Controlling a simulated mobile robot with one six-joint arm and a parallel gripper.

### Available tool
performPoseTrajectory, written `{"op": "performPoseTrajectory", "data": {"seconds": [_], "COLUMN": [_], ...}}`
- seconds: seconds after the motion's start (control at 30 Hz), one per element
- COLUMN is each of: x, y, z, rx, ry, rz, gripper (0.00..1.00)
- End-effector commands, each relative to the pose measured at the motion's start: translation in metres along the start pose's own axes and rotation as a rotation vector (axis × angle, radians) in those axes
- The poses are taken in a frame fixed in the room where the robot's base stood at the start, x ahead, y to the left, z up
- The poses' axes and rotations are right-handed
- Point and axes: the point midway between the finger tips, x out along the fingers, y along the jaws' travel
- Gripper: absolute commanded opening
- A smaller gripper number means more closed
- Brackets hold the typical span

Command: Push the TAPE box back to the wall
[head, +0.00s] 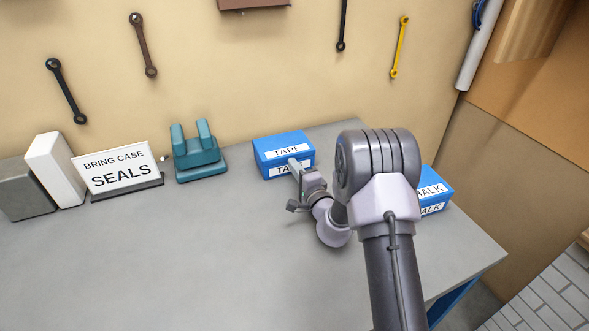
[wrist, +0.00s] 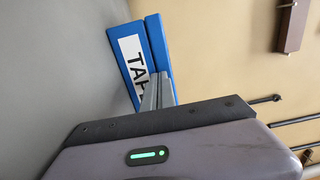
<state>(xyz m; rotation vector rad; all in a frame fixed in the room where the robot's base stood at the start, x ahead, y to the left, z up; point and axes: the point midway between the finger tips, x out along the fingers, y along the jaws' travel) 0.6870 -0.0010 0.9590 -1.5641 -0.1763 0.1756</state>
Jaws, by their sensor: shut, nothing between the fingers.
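The blue TAPE box (head: 270,158) stands on the grey bench towards the back, with white labels on its top and front. A strip of bench shows between it and the wall. My gripper (head: 293,164) is shut and empty, its fingertips at the front face of the box and covering part of the front label. In the wrist view the TAPE box (wrist: 158,45) lies just beyond the shut fingers (wrist: 158,90), which overlap its label. I cannot tell for sure whether they touch it.
A blue box labelled as far as "ALK" (head: 436,188) is partly behind my arm on the right. A teal holder (head: 198,155), a SEALS sign (head: 120,170), a white box (head: 55,168) and a grey block (head: 22,190) stand to the left. The front bench (head: 190,260) is clear.

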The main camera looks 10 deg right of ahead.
Motion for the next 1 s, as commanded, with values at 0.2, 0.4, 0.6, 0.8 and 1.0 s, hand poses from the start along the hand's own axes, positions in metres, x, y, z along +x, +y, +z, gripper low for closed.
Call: {"op": "performPoseTrajectory", "data": {"seconds": [0.2,0.4,0.6,0.8,1.0], "x": [0.001,0.033,0.070,0.079,0.078], "y": [-0.001,0.000,0.001,-0.001,-0.001], "z": [0.000,0.001,0.001,0.000,0.000], "rx": [0.000,-0.002,-0.001,0.000,0.000], "ry": [0.000,-0.002,-0.002,0.000,0.000], "rz": [0.000,-0.002,-0.001,0.000,0.000], "gripper": [0.00,0.00,0.00,0.00,0.00]}}
